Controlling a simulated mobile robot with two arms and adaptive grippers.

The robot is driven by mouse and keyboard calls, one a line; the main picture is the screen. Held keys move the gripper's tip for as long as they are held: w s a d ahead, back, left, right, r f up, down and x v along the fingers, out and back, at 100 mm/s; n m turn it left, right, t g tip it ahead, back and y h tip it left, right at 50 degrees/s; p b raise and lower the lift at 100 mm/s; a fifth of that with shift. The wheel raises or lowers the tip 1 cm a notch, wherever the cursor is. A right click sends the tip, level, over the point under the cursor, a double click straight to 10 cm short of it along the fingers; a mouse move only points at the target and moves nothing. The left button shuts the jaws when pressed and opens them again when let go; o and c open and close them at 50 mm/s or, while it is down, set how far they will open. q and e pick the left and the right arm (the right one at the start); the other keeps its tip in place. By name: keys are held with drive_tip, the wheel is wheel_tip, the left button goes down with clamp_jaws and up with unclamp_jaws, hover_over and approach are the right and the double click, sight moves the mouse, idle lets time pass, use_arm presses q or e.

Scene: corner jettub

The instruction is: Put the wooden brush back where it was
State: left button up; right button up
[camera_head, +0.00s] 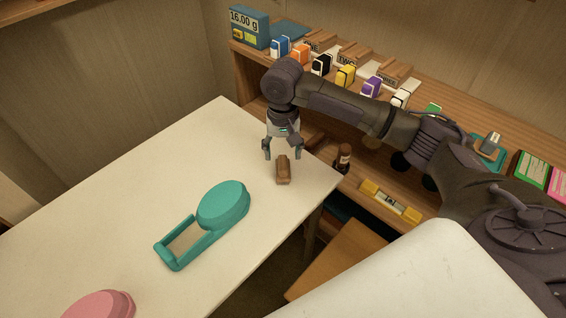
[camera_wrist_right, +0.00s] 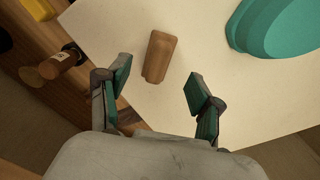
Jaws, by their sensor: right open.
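The wooden brush (camera_head: 283,170) is a small brown block lying on the white table near its right corner. In the right wrist view the brush (camera_wrist_right: 160,57) lies on the table, ahead of and between my open fingers. My right gripper (camera_head: 284,151) is open and empty, pointing down above and just behind the brush. Its fingers also show in the right wrist view (camera_wrist_right: 158,92), apart from the brush. My left gripper is not in view.
A teal dispenser-like object (camera_head: 222,204) and a pink object (camera_head: 101,305) are on the white table (camera_head: 120,180). A brown bottle (camera_head: 343,158) and a yellow-ended level (camera_head: 390,202) are on the wooden shelf to the right. Coloured boxes line the upper shelf.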

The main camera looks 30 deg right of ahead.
sight(283, 166)
drive_tip(key=shift+r, duration=1.8)
drive_tip(key=shift+f, duration=0.1)
